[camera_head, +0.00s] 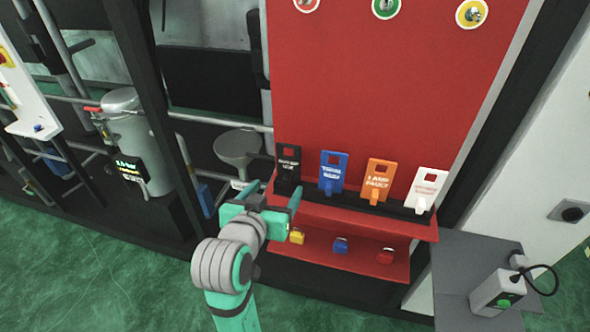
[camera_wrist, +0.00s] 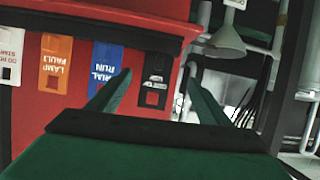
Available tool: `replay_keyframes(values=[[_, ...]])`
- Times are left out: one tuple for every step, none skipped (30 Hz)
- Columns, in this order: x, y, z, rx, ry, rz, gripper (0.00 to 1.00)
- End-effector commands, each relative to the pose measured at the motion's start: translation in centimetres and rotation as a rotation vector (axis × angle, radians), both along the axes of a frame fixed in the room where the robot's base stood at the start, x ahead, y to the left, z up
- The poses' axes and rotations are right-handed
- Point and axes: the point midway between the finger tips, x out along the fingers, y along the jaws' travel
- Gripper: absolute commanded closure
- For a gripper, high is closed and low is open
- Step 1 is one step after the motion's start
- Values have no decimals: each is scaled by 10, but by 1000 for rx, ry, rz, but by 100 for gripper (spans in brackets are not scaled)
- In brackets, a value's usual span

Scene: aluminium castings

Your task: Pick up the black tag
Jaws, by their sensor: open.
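The black tag (camera_head: 288,163) stands upright at the left end of a row of tags on the red board's upper shelf. It has a square hole near its top and pale lettering. My gripper (camera_head: 275,191) is open and empty, in front of the tag and just below it in the head view. In the wrist view, which shows the scene upside down, the black tag (camera_wrist: 155,82) appears between the two green fingers of my gripper (camera_wrist: 159,70). The tag's lower part is partly hidden by a finger in the head view. I cannot tell the exact distance between them.
A blue tag (camera_head: 332,170), an orange tag (camera_head: 378,180) and a white tag (camera_head: 426,187) stand to the right on the red upper shelf (camera_head: 350,223). Small padlocks sit on the lower shelf. A grey table (camera_head: 455,270) with a control box (camera_head: 497,291) stands at the right.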

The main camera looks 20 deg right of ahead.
Motion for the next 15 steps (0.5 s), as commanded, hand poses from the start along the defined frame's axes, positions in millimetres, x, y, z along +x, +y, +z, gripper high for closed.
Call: replay_keyframes(values=[[1, 0, 8, 16, -6, -9, 28], [1, 0, 10, 24, -5, -13, 28], [0, 0, 13, 32, -5, -18, 28], [0, 0, 14, 38, -4, -21, 28], [1, -1, 15, 42, -3, -24, 28], [2, -2, 15, 45, -3, -27, 28], [4, -3, 14, 46, -1, -28, 28], [6, -5, 13, 48, 0, -31, 28], [9, -8, 11, 47, 0, -31, 28], [13, -11, 9, 47, 1, -32, 28], [17, -13, 7, 47, 2, -31, 28], [21, -17, 5, 47, 1, -31, 28], [25, -19, 3, 47, 1, -31, 28], [28, -21, 1, 47, 1, -31, 28], [32, -24, 0, 46, 0, -30, 28]])
